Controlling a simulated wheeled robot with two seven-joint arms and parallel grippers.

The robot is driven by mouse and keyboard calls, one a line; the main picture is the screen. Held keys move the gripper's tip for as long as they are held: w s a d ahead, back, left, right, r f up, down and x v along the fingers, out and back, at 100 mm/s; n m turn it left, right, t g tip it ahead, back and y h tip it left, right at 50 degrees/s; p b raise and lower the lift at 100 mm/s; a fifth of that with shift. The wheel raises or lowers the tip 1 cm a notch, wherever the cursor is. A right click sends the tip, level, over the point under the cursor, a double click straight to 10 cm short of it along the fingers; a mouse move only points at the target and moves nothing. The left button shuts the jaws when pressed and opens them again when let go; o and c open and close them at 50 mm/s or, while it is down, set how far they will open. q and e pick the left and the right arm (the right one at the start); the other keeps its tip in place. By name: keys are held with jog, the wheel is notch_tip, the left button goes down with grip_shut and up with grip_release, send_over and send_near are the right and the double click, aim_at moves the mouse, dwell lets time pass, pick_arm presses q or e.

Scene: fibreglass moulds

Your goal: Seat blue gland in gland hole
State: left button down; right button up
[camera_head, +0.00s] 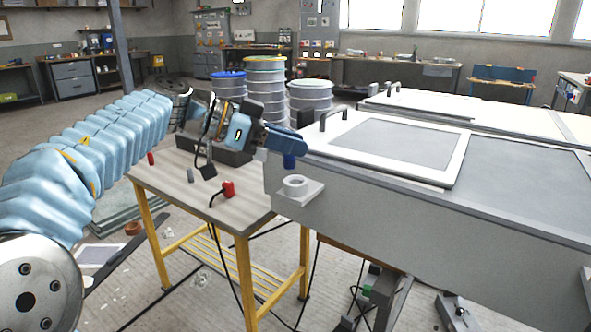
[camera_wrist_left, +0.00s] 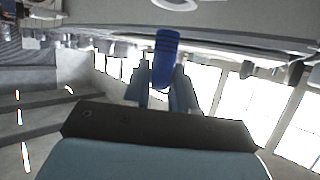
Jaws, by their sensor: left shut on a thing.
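The blue gland (camera_head: 289,160) is held in my left gripper (camera_head: 287,143), which is shut on it. In the left wrist view the gland (camera_wrist_left: 165,58) stands between the two fingers (camera_wrist_left: 162,85) and sticks out beyond them. The gland hole (camera_head: 295,181) is a pale ring on a small bracket fixed to the side of the grey mould (camera_head: 420,215). In the head view the gland hangs just above the ring, apart from it as far as I can tell. My right gripper is not in view.
A yellow-legged table (camera_head: 190,190) stands left of the mould, with a red part (camera_head: 228,188), a dark box and cables on it. A white framed panel with a handle (camera_head: 385,142) lies on top of the mould. Drums (camera_head: 265,85) stand behind.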

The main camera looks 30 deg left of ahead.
aim_at(295, 167)
pick_arm(q)
jog(key=shift+w+d+f, duration=0.3)
jog(key=shift+f, duration=0.25)
notch_tip(295, 167, down, 4)
jog(key=shift+w+d+r+b, duration=0.15)
jog(key=shift+r+b, duration=0.1)
jog(key=shift+b, duration=0.55)
jog(key=c, duration=0.9)
grip_release()
